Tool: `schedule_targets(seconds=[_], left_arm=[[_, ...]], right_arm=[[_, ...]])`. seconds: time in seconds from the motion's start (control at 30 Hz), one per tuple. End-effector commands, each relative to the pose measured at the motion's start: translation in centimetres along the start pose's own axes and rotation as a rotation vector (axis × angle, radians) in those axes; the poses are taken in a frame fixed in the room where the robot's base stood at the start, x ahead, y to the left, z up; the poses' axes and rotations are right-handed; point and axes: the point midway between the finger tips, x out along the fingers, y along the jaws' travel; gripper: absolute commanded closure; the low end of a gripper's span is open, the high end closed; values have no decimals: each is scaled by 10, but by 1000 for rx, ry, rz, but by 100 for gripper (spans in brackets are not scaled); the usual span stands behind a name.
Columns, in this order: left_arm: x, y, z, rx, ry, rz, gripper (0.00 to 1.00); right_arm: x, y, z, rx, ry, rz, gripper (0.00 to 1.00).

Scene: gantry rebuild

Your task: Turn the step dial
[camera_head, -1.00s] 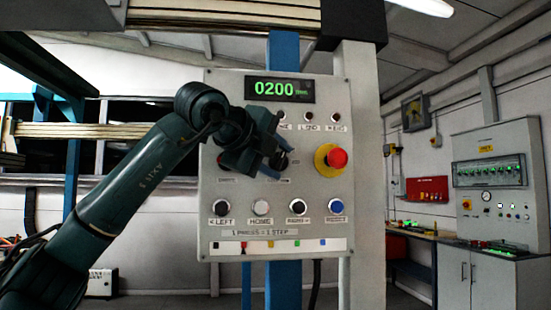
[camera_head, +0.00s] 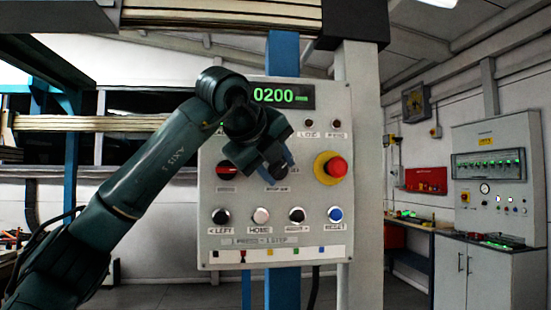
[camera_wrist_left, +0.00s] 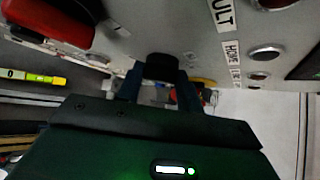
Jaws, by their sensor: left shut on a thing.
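The grey control panel (camera_head: 325,205) stands upright in front of me, with a green display (camera_head: 284,96) reading 0200. My left gripper (camera_head: 279,168) is at the middle of the panel, over the spot above the small dial label, and its body hides the step dial in the head view. In the left wrist view, the black step dial (camera_wrist_left: 162,68) sits between the two fingers of my left gripper (camera_wrist_left: 160,84), which are shut on it. Its pointer cannot be made out. My right gripper is not in view.
A red stop button (camera_head: 336,167) on a yellow ring is just right of the gripper. A red-and-black switch (camera_head: 227,171) is to its left. A row of buttons, including a blue one (camera_head: 335,214), runs below. A grey cabinet (camera_head: 490,190) stands far right.

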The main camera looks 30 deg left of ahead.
Motion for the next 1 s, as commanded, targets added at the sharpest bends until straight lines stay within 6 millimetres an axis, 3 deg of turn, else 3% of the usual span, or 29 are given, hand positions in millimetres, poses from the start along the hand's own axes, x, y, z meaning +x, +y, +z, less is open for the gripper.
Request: schedule_targets(seconds=[0.17, 0.2, 0.43, 0.77, 1.0], left_arm=[[0, 0, 0, -1, 0, -2, 86], [0, 0, 0, -1, 0, -3, 60], [0, 0, 0, -1, 0, -3, 42], [-6, 0, 0, -2, -1, -4, 42], [-49, 0, -1, -1, -2, -9, 42]], right_arm=[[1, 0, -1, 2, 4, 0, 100], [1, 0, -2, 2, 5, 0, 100], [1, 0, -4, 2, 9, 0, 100], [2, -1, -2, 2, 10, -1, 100], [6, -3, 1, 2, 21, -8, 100]])
